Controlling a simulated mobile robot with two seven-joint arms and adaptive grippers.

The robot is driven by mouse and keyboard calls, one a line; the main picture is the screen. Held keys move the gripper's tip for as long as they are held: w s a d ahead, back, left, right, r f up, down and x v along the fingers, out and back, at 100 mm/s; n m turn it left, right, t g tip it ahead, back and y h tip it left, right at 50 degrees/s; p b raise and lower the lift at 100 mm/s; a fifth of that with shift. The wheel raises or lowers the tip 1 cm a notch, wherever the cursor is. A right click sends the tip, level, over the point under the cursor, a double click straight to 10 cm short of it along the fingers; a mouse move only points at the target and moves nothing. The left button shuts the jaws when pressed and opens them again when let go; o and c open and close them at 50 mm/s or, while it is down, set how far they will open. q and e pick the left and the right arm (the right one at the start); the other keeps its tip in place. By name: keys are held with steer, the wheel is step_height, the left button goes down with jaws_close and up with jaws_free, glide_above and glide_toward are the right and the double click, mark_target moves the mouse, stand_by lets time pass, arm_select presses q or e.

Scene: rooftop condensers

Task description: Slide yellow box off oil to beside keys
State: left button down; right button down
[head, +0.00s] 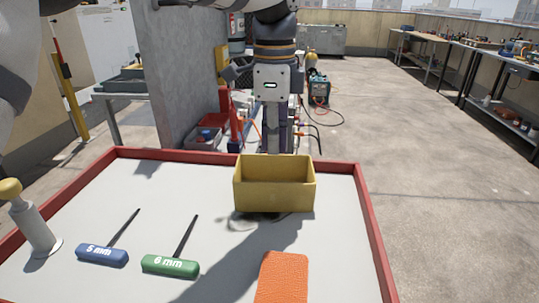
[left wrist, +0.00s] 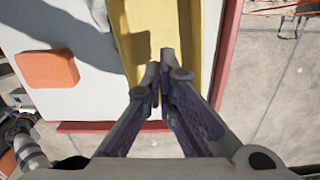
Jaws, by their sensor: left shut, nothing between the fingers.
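The yellow box (head: 274,190), an open-topped bin, stands upright on the white tray top, partly over a dark oil patch (head: 243,223) that shows at its near lower edge. The blue 5 mm key (head: 103,254) and the green 6 mm key (head: 170,265) lie to its left, nearer me. My left gripper (head: 276,138) is behind the box's far side, its fingertips hidden there by the box. In the left wrist view the gripper (left wrist: 160,78) is shut and empty, its fingertips over the yellow box (left wrist: 132,45); I cannot tell whether they touch it.
An orange block (head: 281,279) lies in front of the box, nearer me. A stamp-like tool with a yellow knob (head: 33,225) stands at the left. A red rim (head: 369,225) edges the tray.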

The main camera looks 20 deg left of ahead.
arm_select(q)
steer(key=f, duration=0.6)
steer(key=s+f, duration=0.1)
steer(key=f, duration=0.2)
steer(key=a, duration=0.2)
steer(key=a+p, duration=0.1)
steer(key=shift+s, duration=0.25)
steer(key=shift+s+a+f, duration=0.1)
steer(key=shift+a+f, duration=0.05)
steer(key=shift+a, duration=0.3)
